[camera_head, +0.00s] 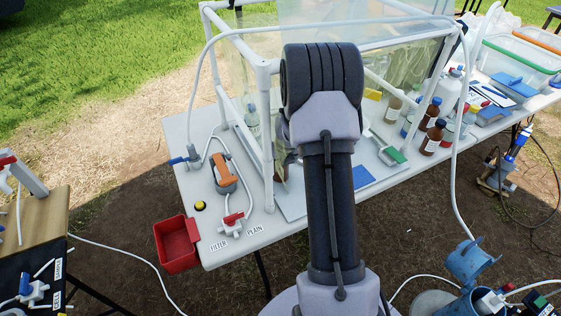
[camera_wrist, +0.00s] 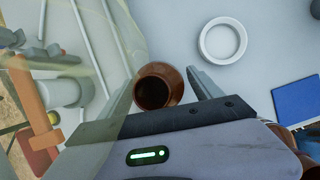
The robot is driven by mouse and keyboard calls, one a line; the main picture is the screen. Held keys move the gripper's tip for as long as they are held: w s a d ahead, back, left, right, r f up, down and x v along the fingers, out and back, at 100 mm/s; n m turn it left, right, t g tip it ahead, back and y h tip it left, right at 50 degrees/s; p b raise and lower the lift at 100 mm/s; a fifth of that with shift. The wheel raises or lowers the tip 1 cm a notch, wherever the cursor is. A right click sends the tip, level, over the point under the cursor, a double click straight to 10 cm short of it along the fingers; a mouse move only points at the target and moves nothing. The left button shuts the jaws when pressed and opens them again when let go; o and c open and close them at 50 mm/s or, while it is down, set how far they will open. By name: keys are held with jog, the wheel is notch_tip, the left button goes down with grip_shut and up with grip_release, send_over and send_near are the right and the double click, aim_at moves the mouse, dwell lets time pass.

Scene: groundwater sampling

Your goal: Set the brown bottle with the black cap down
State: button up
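In the wrist view a brown bottle (camera_wrist: 149,92) stands between the two fingers of my gripper (camera_wrist: 161,76). Two other brown bottles, (camera_head: 430,113) and (camera_head: 432,138), stand on the white table (camera_head: 215,252) right of my arm.
A white ring (camera_wrist: 204,40) lies on the pale surface beyond the bottle, with bare surface around it. A blue pad (camera_wrist: 298,104) lies at right. In the head view, a clear-walled frame (camera_head: 264,120) encloses the work area. A red bin (camera_head: 178,245) hangs at the table's left edge.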

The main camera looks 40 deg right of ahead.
jog(key=p+v, duration=0.5)
jog(key=v, duration=0.7)
jog(key=shift+r, duration=0.15)
